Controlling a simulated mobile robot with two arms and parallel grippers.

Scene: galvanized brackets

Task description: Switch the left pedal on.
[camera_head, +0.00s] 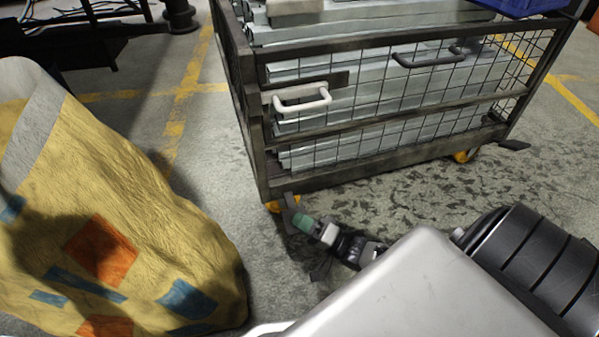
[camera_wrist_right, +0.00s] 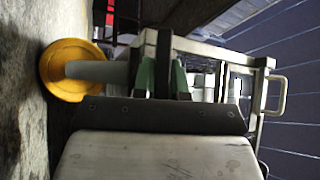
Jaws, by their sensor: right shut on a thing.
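The metal cage cart (camera_head: 330,180) stands on the floor in front of me. Its left pedal (camera_head: 289,201) is a small dark tab at the lower left corner, beside the yellow left wheel (camera_head: 272,206). My right gripper (camera_head: 299,221) reaches down to it with green fingertips. In the right wrist view, the green fingers are shut on a dark piece, which appears to be the left pedal (camera_wrist_right: 163,62). The fingers hide much of it, so I cannot tell its tilt. The yellow wheel (camera_wrist_right: 72,70) shows beside them. My left gripper is out of view.
A yellow woven bag (camera_head: 130,220) with coloured patches stands close at the left. The right wheel (camera_head: 466,155) and right pedal (camera_head: 513,145) are at the cart's right corner. Handles (camera_head: 301,98) stick out from the cart's front. Floor between bag and cart is clear.

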